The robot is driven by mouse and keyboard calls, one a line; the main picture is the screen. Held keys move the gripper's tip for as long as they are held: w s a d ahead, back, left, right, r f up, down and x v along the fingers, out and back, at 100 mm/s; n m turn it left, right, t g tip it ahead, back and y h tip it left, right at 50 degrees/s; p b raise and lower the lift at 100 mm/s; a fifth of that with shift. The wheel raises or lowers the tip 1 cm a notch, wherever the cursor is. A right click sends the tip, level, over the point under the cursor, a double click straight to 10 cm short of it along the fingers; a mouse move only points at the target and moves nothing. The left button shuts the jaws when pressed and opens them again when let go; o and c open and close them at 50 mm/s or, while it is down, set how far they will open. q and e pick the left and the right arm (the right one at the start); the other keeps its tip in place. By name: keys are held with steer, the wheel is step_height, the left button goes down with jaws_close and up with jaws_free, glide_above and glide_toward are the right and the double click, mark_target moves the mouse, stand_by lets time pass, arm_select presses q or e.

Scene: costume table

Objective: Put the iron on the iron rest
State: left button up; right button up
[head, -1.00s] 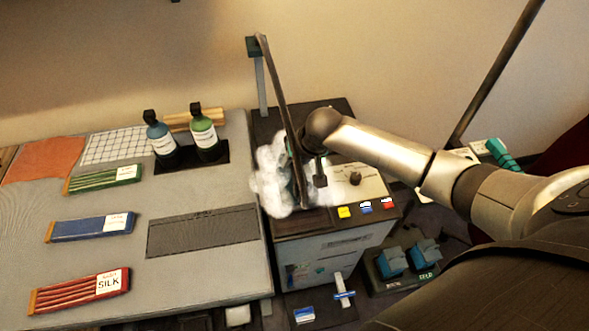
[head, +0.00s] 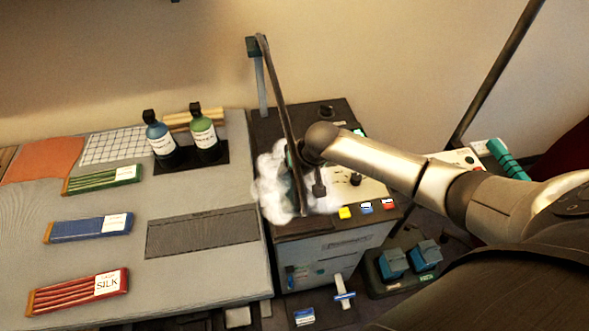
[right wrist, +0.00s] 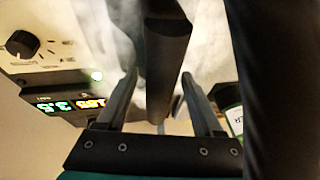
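My right gripper (right wrist: 160,80) has its two fingers apart, one on each side of a dark bar that looks like the iron's handle (right wrist: 167,55). A gap shows at the left finger; contact at the right finger is unclear. In the head view, my right wrist and white steam over the station at the table's right hide most of the iron. A dark ribbed panel (head: 202,232) lies bare on the grey table; I cannot tell for sure whether it is the iron rest. My left gripper is not in view.
The steam station (head: 330,255) has a knob, colored buttons and a lit display (right wrist: 77,104). A thin dark pole (head: 279,95) slants down to the steam. Two bottles (head: 204,137) stand behind the panel. Labeled packets (head: 88,227) lie at left. Blue pedals (head: 394,263) sit lower right.

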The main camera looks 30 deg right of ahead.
steer(key=shift+v, duration=0.8)
steer(key=a+p+v, duration=0.1)
steer(key=p+v, duration=0.1)
steer(key=v, duration=0.8)
steer(key=shift+d+r, duration=0.35)
steer(key=shift+d, duration=0.15)
steer(key=shift+s, duration=0.1)
